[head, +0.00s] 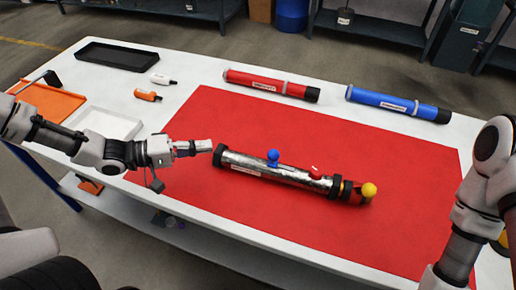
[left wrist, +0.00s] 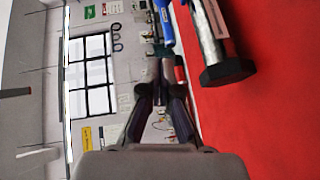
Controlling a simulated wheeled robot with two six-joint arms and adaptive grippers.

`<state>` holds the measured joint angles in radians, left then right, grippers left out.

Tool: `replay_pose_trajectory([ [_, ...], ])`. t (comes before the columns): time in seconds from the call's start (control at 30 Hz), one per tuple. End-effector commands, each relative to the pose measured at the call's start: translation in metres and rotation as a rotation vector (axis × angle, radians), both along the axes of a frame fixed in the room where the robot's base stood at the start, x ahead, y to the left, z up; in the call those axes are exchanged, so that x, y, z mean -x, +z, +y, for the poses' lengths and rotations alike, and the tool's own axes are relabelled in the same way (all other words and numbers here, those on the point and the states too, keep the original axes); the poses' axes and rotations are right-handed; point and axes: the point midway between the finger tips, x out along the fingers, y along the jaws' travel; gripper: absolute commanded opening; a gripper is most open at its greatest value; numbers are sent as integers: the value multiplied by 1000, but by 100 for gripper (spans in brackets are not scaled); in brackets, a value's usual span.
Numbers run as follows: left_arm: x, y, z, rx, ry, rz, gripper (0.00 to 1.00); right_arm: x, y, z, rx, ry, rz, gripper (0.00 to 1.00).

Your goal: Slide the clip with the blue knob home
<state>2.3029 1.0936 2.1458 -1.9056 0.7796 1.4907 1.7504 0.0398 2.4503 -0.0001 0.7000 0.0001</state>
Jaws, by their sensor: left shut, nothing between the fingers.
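A silver pump tube (head: 250,164) with black ends lies on the red mat (head: 400,140) in the head view. A clip with a blue knob (head: 273,156) sits on the tube left of its middle. A yellow knob (head: 369,190) is at the tube's right end. My left gripper (head: 208,146) is shut and empty, just beside and a little above the tube's left end, apart from the blue knob. In the left wrist view, the shut fingers (left wrist: 162,68) are left of the tube's black end (left wrist: 228,71). My right arm shows at the right edge; its gripper is out of view.
A red tube (head: 270,85) and a blue tube (head: 395,103) lie behind the mat. A black tray (head: 117,47), a white tray (head: 137,127) and two small bottles, orange (head: 147,95) and white (head: 162,79), stand at left. The mat's front is clear.

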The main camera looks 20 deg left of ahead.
Motion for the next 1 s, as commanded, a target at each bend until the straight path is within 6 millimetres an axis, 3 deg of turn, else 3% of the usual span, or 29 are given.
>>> replay_pose_trajectory([
  [0.17,-6,-6,-11,-2,-7,2,0,0,-13,0,0,0,0,0],
  [0.4,-28,-14,-45,-8,-7,3,0,0,-34,0,0,0,0,0],
  [0.67,-56,-17,-87,-6,-7,2,0,0,-39,0,0,0,0,0],
  [0.8,-49,-20,-109,-4,-4,3,0,0,-38,0,0,0,0,0],
  [1.0,-47,-22,-121,-1,-1,1,0,0,-38,0,0,0,0,0],
])
